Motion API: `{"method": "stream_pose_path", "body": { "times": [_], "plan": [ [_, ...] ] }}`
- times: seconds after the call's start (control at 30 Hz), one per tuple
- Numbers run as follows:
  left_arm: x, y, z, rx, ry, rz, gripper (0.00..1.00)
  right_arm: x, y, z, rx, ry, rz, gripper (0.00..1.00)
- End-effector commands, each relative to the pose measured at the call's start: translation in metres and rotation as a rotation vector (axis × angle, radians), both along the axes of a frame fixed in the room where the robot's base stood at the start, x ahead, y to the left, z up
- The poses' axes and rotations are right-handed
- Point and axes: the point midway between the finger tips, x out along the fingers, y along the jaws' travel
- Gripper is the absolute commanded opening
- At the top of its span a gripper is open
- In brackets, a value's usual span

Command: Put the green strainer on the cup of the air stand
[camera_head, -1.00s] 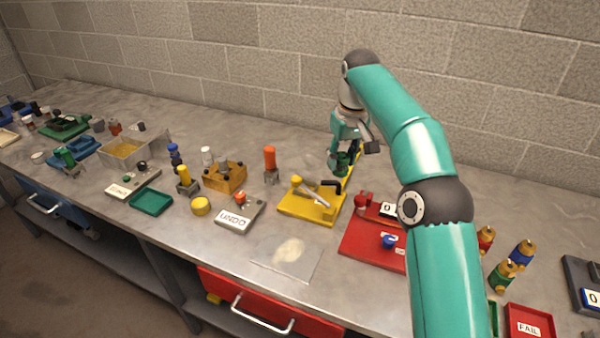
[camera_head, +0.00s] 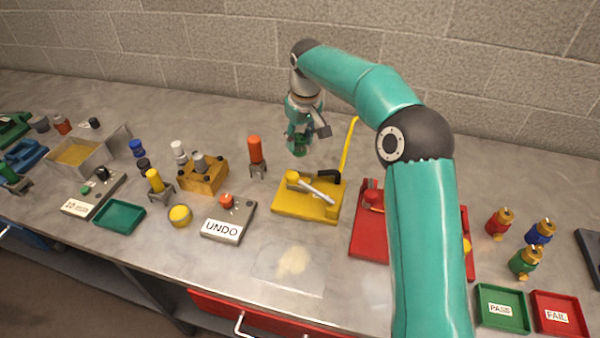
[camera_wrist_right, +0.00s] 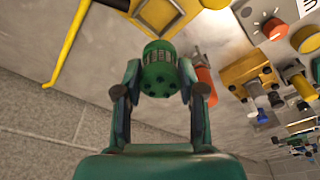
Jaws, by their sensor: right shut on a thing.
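My right gripper (camera_head: 297,147) is shut on the green strainer (camera_head: 298,141), behind the yellow stand and apart from it. In the right wrist view the strainer (camera_wrist_right: 160,72) is a green cylinder with dark holes in its near end, held between the two fingers (camera_wrist_right: 161,92). The air stand (camera_head: 310,208) seems to be the yellow plate with a lever, a black part and a yellow hose (camera_head: 347,148). Its round yellow cup (camera_head: 292,176) is at the plate's back left, with no strainer on it. My left gripper is not in view.
An orange-topped post (camera_head: 255,150) and a wooden block (camera_head: 203,178) stand left of the gripper. The UNDO box (camera_head: 228,222) is in front. A red plate (camera_head: 368,245) lies to the right, partly behind my arm. The wall is close behind.

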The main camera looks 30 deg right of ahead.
Motion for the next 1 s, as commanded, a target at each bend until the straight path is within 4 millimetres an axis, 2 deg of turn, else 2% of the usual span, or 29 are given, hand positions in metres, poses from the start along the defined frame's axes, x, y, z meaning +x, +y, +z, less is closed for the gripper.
{"method": "stream_pose_path", "body": {
  "times": [0.03, 0.1, 0.23, 0.47, 0.73, 1.0],
  "plan": [
    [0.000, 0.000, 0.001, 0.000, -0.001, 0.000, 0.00, -0.001, -0.001, -0.015, 0.001, 0.006, -0.002, 0.00],
    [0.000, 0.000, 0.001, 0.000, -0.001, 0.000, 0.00, -0.002, -0.001, -0.032, 0.001, 0.006, -0.002, 0.00],
    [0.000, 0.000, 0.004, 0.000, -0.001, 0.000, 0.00, -0.002, -0.002, -0.056, 0.001, 0.006, -0.003, 0.00],
    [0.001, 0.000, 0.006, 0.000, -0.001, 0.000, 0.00, -0.001, -0.002, -0.073, 0.001, 0.004, -0.003, 0.00],
    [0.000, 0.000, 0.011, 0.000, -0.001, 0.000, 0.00, -0.002, -0.002, -0.108, 0.001, 0.006, -0.003, 0.00],
    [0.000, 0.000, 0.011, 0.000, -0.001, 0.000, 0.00, -0.001, -0.002, -0.112, 0.001, 0.002, -0.003, 0.00]
  ]
}}
